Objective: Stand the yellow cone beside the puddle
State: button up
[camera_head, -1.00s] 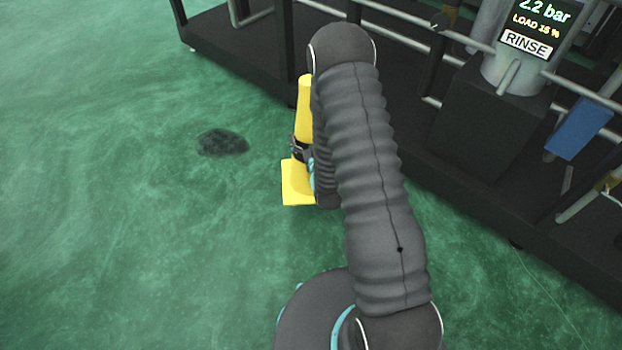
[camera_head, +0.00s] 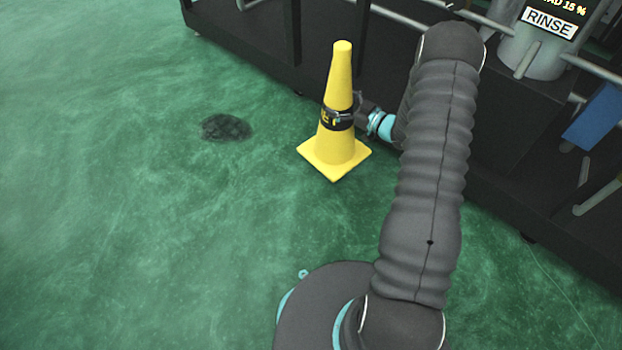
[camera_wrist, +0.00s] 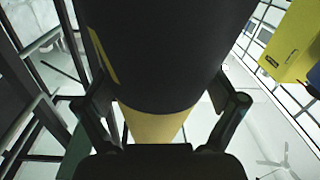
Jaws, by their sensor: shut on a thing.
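The yellow cone (camera_head: 336,148) is upright in the head view, with a dark band around its middle. My gripper (camera_head: 338,119) is shut on the cone at that band, reaching in from the right. In the wrist view the cone's dark band (camera_wrist: 165,50) fills the space between the fingers, with yellow (camera_wrist: 155,126) below it. I cannot tell whether the cone's base touches the floor or hangs just above it. The puddle (camera_head: 225,128) is a dark patch on the green floor, left of the cone and apart from it.
A dark machine frame (camera_head: 245,50) with pipes runs along the back and right, close behind the cone. A blue box (camera_head: 594,117) hangs on it at the right. The green floor (camera_head: 120,210) is clear to the left and front.

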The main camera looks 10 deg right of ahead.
aim_at(352, 108)
jog(key=d, duration=0.2)
jog(key=f+n+g+y, duration=0.1)
jog(key=shift+s+d, duration=0.4)
jog(key=shift+a+f, duration=0.1)
jog(key=shift+f, duration=0.1)
jog(key=w+a+f+b, duration=0.1)
jog(key=a+f, duration=0.9)
jog(key=a, duration=0.1)
jog(key=shift+f+b, duration=0.3)
jog(key=shift+f, duration=0.15)
jog(key=o, duration=1.5)
jog(key=shift+a, duration=0.1)
jog(key=shift+c, duration=0.2)
